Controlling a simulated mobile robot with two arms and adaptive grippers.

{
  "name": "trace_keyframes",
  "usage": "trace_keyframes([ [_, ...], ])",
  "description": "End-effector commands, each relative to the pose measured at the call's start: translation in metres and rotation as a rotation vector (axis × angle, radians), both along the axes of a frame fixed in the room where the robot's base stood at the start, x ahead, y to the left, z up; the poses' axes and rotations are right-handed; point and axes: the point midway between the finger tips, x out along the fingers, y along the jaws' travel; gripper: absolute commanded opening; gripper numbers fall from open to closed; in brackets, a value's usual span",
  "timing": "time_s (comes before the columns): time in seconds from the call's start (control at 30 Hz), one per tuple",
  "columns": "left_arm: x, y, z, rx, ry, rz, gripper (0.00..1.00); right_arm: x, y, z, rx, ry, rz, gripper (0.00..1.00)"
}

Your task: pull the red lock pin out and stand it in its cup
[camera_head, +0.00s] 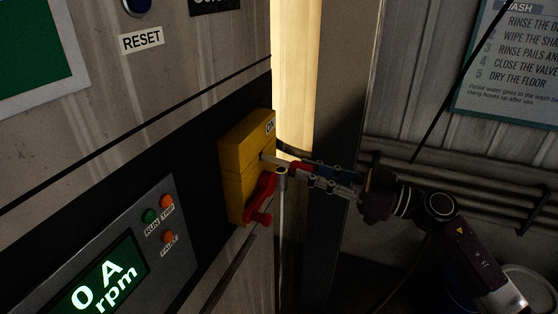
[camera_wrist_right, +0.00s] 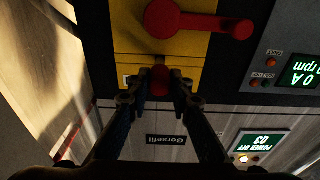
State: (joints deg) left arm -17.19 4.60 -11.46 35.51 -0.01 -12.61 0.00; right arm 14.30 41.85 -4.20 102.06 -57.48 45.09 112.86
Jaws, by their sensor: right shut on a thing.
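The red lock pin (camera_head: 298,167) has a red head and a pale shaft that reaches toward the side of the yellow switch box (camera_head: 236,165). I cannot tell how deep the shaft sits in the box. My right gripper (camera_head: 303,170) is shut on the red head. In the right wrist view, the pin's round red head (camera_wrist_right: 159,80) sits between the fingertips, in front of the yellow box (camera_wrist_right: 135,72). My left gripper is not in view.
A red rotary handle (camera_head: 262,196) is on the box face, close to the gripper; it also shows in the right wrist view (camera_wrist_right: 200,22). A display panel (camera_head: 105,270) is at lower left. Wall pipes (camera_head: 460,180) run behind my right arm.

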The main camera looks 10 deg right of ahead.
Motion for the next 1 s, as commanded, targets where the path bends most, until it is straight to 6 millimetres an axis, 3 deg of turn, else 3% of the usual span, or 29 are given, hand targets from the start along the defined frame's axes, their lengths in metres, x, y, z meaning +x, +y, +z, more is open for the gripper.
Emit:
trace_keyframes([
  [0.53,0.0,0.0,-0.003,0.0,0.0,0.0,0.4,-0.012,-0.018,-0.003,0.0,0.0,0.0,0.0],
  [1.0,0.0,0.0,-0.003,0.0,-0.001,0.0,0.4,-0.014,-0.02,-0.002,0.0,0.0,0.0,0.0],
])
